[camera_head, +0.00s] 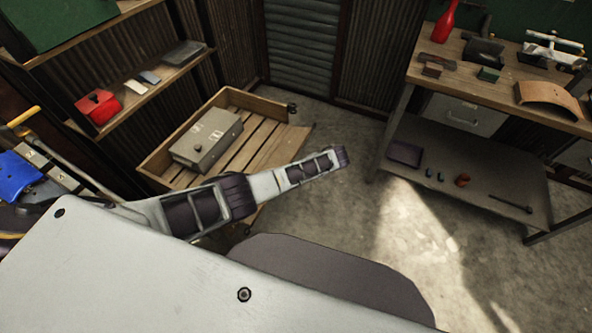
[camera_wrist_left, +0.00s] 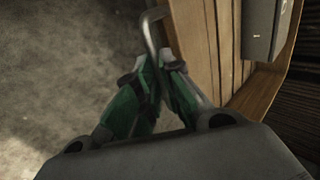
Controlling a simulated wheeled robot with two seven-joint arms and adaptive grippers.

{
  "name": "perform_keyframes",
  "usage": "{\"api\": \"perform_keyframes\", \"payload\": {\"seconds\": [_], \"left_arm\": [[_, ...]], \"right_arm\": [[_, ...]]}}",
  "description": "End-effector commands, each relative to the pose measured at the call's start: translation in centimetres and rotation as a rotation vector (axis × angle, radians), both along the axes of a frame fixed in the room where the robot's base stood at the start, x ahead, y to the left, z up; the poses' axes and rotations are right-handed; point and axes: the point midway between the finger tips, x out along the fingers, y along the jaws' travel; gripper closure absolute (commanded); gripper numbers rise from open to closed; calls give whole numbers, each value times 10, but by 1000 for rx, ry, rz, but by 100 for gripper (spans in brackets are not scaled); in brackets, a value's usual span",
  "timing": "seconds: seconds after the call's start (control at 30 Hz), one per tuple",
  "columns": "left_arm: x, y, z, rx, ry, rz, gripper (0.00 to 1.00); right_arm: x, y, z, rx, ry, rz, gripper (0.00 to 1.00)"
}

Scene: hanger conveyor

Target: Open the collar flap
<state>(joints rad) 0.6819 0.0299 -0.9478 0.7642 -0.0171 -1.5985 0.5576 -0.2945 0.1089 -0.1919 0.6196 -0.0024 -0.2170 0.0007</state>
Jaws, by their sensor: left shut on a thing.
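No collar flap can be made out in either view. In the left wrist view my left gripper (camera_wrist_left: 158,60) has its green fingers drawn together at a bent grey metal rod (camera_wrist_left: 151,30). The fingers are shut on this rod, beside the wooden cart (camera_wrist_left: 194,32). Part of the rod is hidden by the fingers. In the head view my left arm reaches in from the left across the near side of the cart (camera_head: 285,148); its fingertips cannot be made out there. My right gripper is in neither view.
A grey metal box (camera_head: 206,138) lies in the cart. A shelf at the left carries a red bin (camera_head: 98,106). A workbench (camera_head: 488,85) with tools and a lower shelf (camera_head: 480,190) stands at the right. The concrete floor (camera_head: 400,240) between is clear.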

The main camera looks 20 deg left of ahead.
Motion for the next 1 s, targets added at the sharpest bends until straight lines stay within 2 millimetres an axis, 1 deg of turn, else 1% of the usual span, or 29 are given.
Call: {"api": "perform_keyframes", "payload": {"seconds": [0.03, 0.17, 0.27, 0.4, 0.43, 0.63, 0.67, 0.73, 0.77, 1.0], "left_arm": [[1, -2, -4, -1, -3, 0, 100], [1, -5, -8, -2, -3, 0, 100], [1, -4, -6, -2, -4, 0, 88], [0, -4, -6, -1, -3, 0, 70], [0, -4, -6, -1, -3, 0, 68], [0, -4, -6, -1, -2, 1, 68], [0, -4, -6, -1, -2, 1, 68], [0, -4, -6, -1, -1, 0, 68], [0, -4, -6, -1, -1, 0, 68], [-1, -10, 0, -2, -2, 0, 68]], "right_arm": [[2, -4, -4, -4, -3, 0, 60], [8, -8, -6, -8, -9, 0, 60], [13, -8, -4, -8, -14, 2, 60], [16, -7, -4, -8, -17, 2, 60], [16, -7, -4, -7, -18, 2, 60], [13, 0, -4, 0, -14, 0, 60], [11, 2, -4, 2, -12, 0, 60], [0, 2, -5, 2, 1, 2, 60], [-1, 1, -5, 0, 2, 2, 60], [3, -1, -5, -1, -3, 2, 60]]}}
